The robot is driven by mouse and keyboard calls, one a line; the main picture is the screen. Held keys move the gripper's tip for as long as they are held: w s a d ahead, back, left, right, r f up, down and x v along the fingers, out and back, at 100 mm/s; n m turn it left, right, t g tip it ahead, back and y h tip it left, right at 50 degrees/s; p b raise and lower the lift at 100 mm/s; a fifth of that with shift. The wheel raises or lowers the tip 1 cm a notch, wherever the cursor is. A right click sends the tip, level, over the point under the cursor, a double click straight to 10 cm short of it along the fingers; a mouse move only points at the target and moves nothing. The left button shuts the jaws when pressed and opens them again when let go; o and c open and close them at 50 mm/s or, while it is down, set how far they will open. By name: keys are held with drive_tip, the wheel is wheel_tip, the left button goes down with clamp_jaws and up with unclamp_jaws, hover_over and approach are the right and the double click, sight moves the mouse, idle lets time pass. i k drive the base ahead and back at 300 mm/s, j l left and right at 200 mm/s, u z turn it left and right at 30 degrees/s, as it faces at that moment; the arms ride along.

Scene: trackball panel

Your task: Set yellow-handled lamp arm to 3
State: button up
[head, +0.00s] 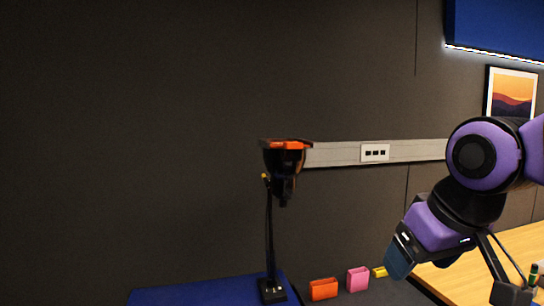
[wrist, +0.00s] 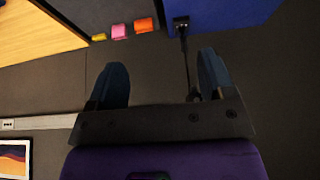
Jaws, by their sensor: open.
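A black lamp stands on a blue surface, with its base (head: 271,290) at the bottom and a thin upright stem (head: 268,225). Its dark lamp head (head: 284,165) has an orange part (head: 288,144) on top. A small yellow piece (head: 266,177) shows beside the stem just under the head. No number marks are readable. My gripper (head: 398,262) is to the right of the lamp, apart from it. In the wrist view my gripper (wrist: 164,78) is open with nothing between its fingers. The lamp stem (wrist: 186,62) appears beyond it, and the right finger hides part of the lamp.
The blue surface (head: 190,292) bears the lamp. An orange holder (head: 323,289), a pink holder (head: 357,279) and a yellow item (head: 379,271) stand right of the lamp. A wooden desk (head: 465,275) is at right. A wall rail with a socket (head: 375,152) runs behind.

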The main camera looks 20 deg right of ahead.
sight(271, 284)
drive_tip(key=k+l+u, duration=0.15)
drive_tip(key=l, duration=0.3)
drive_tip(key=l+u, duration=0.15)
drive_tip(key=l, duration=0.3)
drive_tip(key=k+l+u, duration=0.1)
drive_tip(key=l, duration=0.35)
drive_tip(key=k+l+u, duration=0.15)
drive_tip(key=l, duration=0.25)
drive_tip(key=k+l+u, duration=0.15)
drive_tip(key=l, duration=0.25)
drive_tip(key=k+l+u, duration=0.15)
drive_tip(key=l, duration=0.25)
drive_tip(key=k+l+u, duration=0.1)
drive_tip(key=k+l, duration=0.2)
drive_tip(key=i+j+z, duration=0.4)
drive_tip(key=i+j, duration=0.3)
drive_tip(key=i+j+z, duration=0.15)
drive_tip(key=i+j, duration=0.2)
drive_tip(key=i+j+z, duration=0.2)
drive_tip(key=j, duration=0.3)
drive_tip(key=i+j+z, duration=0.2)
drive_tip(key=i+j, duration=0.15)
drive_tip(key=j, duration=0.15)
drive_tip(key=i+j, duration=0.1)
drive_tip(key=j, duration=0.2)
drive_tip(key=i+j, duration=0.1)
drive_tip(key=j, duration=0.25)
